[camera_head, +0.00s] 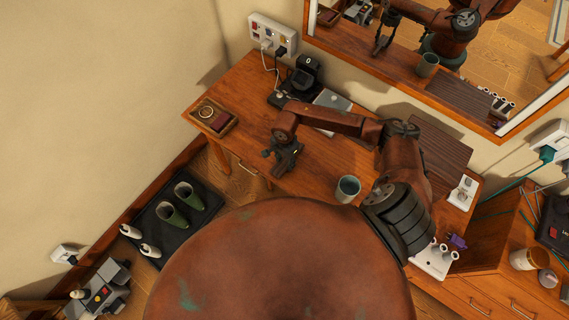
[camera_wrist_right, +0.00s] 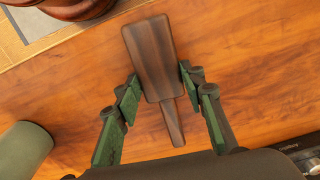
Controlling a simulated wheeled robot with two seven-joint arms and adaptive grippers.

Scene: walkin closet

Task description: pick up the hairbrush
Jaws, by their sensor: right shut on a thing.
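The hairbrush (camera_wrist_right: 150,60) shows in the right wrist view as a dark brown wooden paddle with a thin handle that runs down toward the wrist. My right gripper (camera_wrist_right: 158,82) has its green fingers on both sides of the brush, near the handle end of the paddle, and is shut on it. In the head view my right gripper (camera_head: 284,156) is over the left part of the wooden desk (camera_head: 325,170); the brush is mostly hidden there. Whether the brush touches the desk is unclear. My left gripper is not in view.
A grey-green cup (camera_head: 347,189) stands on the desk near my arm. A small wooden tray (camera_head: 231,123) lies at the desk's left end. A black device (camera_head: 300,82) stands at the back. A mirror (camera_head: 430,65) hangs behind the desk.

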